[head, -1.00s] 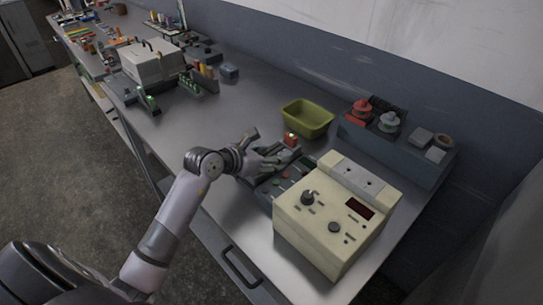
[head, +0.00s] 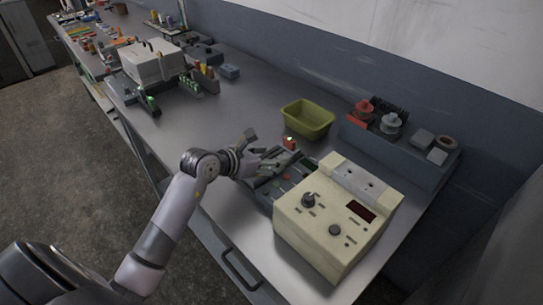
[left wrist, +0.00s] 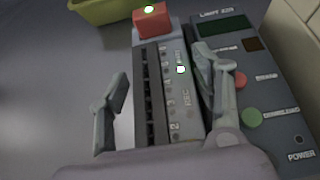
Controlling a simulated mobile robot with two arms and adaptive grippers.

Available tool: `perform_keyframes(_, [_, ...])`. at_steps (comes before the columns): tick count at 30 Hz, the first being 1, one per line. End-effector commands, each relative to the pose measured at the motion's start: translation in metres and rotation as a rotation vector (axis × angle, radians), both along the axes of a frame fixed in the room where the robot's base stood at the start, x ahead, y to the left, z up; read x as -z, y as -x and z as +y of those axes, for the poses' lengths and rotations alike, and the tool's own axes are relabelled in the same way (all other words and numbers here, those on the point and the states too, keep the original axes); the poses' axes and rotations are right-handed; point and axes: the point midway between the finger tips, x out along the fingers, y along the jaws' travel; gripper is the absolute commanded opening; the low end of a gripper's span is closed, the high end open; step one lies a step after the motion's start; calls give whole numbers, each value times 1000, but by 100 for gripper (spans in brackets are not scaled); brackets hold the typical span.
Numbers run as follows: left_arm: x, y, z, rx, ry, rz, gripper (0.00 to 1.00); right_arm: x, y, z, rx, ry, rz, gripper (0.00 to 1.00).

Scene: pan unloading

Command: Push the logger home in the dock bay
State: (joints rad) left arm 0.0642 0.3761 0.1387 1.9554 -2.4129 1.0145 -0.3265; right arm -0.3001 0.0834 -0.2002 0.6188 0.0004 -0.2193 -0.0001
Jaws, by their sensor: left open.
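A red block (left wrist: 151,20) with a lit green light on top, probably the logger, sits at the far end of a grey slotted strip (left wrist: 178,95). It also shows in the head view (head: 289,143). I cannot tell how deep it sits. The strip lies beside a dark dock panel (left wrist: 262,85) with a display and coloured buttons. My left gripper (left wrist: 160,95) is open, with one finger left of the strip and the other over its right side. In the head view it (head: 258,150) is at the dock's near left side. My right gripper is not in view.
A cream box (head: 330,222) with knobs stands right of the dock. A green bin (head: 308,117) stands behind it. A grey rack (head: 400,150) with reels is at the back right. The bench (head: 215,125) left of my gripper is clear.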

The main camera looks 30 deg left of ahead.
Motion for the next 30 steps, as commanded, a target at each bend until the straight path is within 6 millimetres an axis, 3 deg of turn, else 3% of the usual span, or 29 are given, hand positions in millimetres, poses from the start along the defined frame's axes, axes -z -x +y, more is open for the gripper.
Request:
perform_keyframes(9, [-29,56,18,5,2,6,73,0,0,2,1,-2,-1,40])
perform_keyframes(15, [-47,81,29,1,3,0,73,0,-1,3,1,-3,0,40])
perform_keyframes(30, [-54,89,33,-2,3,-5,73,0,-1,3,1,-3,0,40])
